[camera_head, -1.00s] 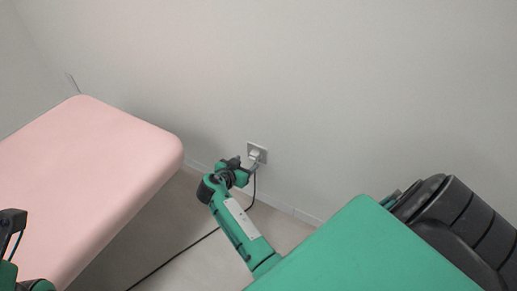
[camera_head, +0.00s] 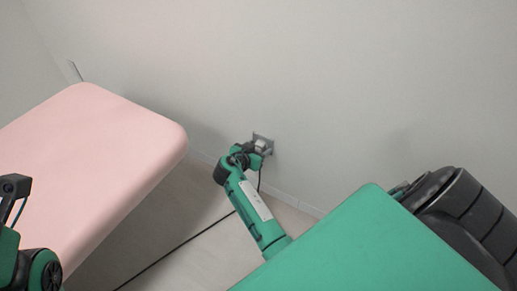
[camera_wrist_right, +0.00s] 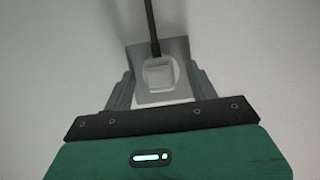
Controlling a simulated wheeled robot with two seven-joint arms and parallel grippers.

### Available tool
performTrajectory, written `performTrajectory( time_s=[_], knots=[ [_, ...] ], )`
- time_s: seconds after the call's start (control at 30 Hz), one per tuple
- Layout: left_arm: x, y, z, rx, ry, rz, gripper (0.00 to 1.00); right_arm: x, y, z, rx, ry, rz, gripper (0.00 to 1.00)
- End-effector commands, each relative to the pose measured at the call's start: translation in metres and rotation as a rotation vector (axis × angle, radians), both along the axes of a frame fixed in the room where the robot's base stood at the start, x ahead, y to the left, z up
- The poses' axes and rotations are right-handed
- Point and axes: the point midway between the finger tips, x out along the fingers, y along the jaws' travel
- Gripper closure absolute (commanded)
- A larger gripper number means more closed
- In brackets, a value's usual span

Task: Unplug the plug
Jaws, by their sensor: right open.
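The white plug (camera_head: 261,145) sits in a grey wall socket plate (camera_head: 266,138), low on the wall. My right gripper (camera_head: 262,150) is at the plug, and its fingers hide part of it in the head view. In the right wrist view the plug (camera_wrist_right: 159,75) lies between the two open fingers of my right gripper (camera_wrist_right: 161,90), with the socket plate (camera_wrist_right: 178,46) behind it. I cannot tell whether either finger touches the plug. A dark cord (camera_wrist_right: 151,25) runs from the plug. My left arm shows at the left edge of the head view, but its fingertips are not visible.
A pink treatment table (camera_head: 95,150) stands at the left. The black cord (camera_head: 185,242) trails down across the floor. The wall (camera_head: 340,80) around the socket is bare, and a strip of open floor (camera_head: 200,255) lies beside the pink table.

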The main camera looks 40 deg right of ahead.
Motion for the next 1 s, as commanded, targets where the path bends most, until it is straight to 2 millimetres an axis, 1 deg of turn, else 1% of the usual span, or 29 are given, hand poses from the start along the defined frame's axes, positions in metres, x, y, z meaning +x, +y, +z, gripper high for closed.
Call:
performTrajectory(
  time_s=[1.0],
  knots=[
    [0.0000,0.0006,-0.0037,-0.003,0.003,0.000,1.00,0.0002,-0.0003,0.0000,0.001,0.000,0.000,0.42]
  ],
)
